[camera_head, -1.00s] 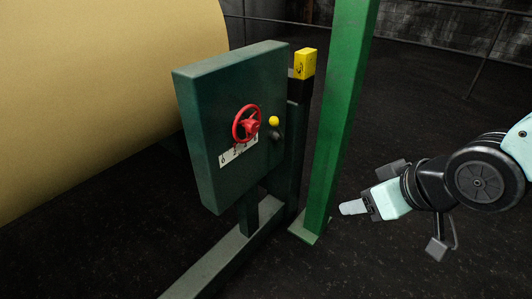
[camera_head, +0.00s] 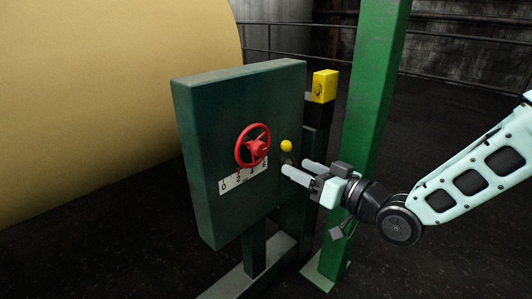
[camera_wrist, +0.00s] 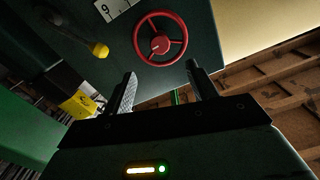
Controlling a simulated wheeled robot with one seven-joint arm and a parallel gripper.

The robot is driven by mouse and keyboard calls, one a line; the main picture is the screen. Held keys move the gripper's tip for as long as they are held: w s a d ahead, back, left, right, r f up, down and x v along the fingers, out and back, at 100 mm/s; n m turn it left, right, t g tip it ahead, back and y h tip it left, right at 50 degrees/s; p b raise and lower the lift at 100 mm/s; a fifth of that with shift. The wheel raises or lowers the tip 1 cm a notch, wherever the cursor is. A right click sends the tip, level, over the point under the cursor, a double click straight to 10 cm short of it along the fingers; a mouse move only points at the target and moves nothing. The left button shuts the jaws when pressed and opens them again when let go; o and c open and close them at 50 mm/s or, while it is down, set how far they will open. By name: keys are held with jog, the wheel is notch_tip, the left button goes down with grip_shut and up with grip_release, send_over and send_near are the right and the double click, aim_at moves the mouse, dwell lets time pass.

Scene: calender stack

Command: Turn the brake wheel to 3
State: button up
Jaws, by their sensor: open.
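The red brake wheel (camera_head: 253,146) is mounted on the front of a dark green panel (camera_head: 205,120). A white scale plate (camera_head: 232,181) with numbers sits just below the wheel; 0 and 2 can be read, and the rest is hard to read. My gripper (camera_head: 304,170) is open and empty, to the right of and slightly below the wheel, apart from it. In the wrist view the wheel (camera_wrist: 160,39) shows beyond and between the two fingers (camera_wrist: 160,88), with part of the scale plate (camera_wrist: 116,8) at the top edge.
A lever with a yellow knob (camera_head: 286,146) sticks out right of the wheel, close to my fingers. A green post (camera_head: 371,130) and a yellow-topped dark post (camera_head: 323,88) stand behind my gripper. A large tan roll (camera_head: 100,90) fills the left.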

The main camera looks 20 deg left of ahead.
aim_at(262, 150)
jog(key=x, duration=1.1)
jog(key=shift+w+a, duration=0.1)
jog(key=c, duration=1)
